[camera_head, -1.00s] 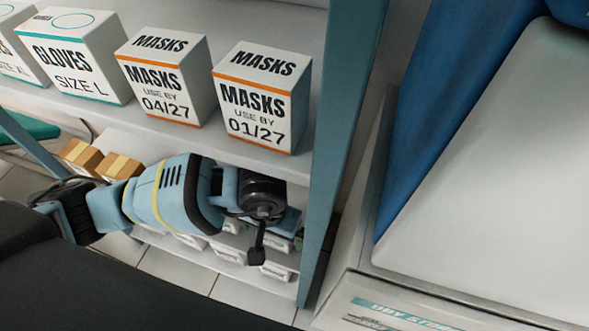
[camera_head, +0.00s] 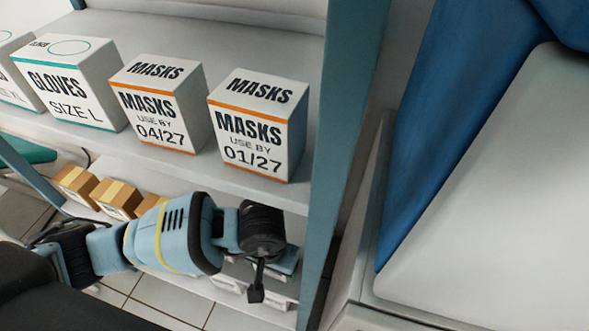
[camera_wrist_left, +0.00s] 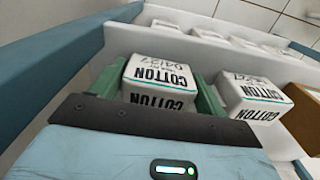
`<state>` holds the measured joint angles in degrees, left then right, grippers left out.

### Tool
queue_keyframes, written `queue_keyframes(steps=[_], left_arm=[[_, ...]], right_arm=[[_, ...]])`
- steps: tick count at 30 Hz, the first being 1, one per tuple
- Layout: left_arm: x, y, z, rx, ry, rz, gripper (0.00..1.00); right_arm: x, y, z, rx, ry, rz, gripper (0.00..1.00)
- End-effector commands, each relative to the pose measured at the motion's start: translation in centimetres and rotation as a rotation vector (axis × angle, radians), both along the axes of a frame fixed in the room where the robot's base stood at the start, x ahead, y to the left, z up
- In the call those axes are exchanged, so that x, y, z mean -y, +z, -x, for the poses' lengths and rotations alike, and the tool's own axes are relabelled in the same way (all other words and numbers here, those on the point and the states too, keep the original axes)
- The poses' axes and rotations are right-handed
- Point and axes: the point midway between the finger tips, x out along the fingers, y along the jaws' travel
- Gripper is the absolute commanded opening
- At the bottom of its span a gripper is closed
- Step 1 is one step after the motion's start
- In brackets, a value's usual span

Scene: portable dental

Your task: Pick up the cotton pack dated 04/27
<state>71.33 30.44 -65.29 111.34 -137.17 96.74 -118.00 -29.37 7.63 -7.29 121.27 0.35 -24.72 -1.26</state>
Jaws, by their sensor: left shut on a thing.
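In the left wrist view a white cotton pack (camera_wrist_left: 160,75) with black COTTON lettering and a green line sits between the green fingers of my left gripper (camera_wrist_left: 158,88). Its top print reads as 04/27, seen upside down. My left gripper is shut on this pack. A second cotton pack (camera_wrist_left: 252,98) stands just to the right, outside the fingers; its date is hard to read. In the head view my left arm reaches to the lower shelf, and its wrist hides the gripper and the held pack. My right gripper is not in view.
Several more white packs (camera_wrist_left: 235,40) stand in a row behind. A brown carton (camera_wrist_left: 300,115) is at the right. In the head view, mask boxes (camera_head: 160,105) and a gloves box (camera_head: 70,85) stand on the upper shelf (camera_head: 215,170), above my arm. A blue post (camera_head: 345,130) stands at the right.

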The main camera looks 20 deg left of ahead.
Motion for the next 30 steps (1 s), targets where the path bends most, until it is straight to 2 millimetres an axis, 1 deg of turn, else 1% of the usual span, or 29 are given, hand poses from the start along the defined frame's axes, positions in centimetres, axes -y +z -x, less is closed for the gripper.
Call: queue_keyframes(steps=[3,8,13,17,23,30], left_arm=[[0.0,-0.2,0.0,-0.001,0.0,0.0,0.52],[0.0,0.2,0.0,0.0,0.0,0.0,0.52],[0.0,1.8,0.0,0.002,-0.001,-0.001,0.52],[0.0,3.7,0.0,0.004,-0.001,0.0,0.52],[-2.0,3.4,-4.0,0.0,0.005,-0.004,0.52],[-4.7,3.6,-9.9,0.0,0.007,-0.002,0.52]], right_arm=[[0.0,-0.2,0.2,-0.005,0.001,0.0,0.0],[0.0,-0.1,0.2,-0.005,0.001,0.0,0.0],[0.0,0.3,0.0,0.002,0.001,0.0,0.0],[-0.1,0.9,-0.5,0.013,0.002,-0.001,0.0],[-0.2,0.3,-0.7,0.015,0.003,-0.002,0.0],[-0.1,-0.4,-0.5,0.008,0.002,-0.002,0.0]])
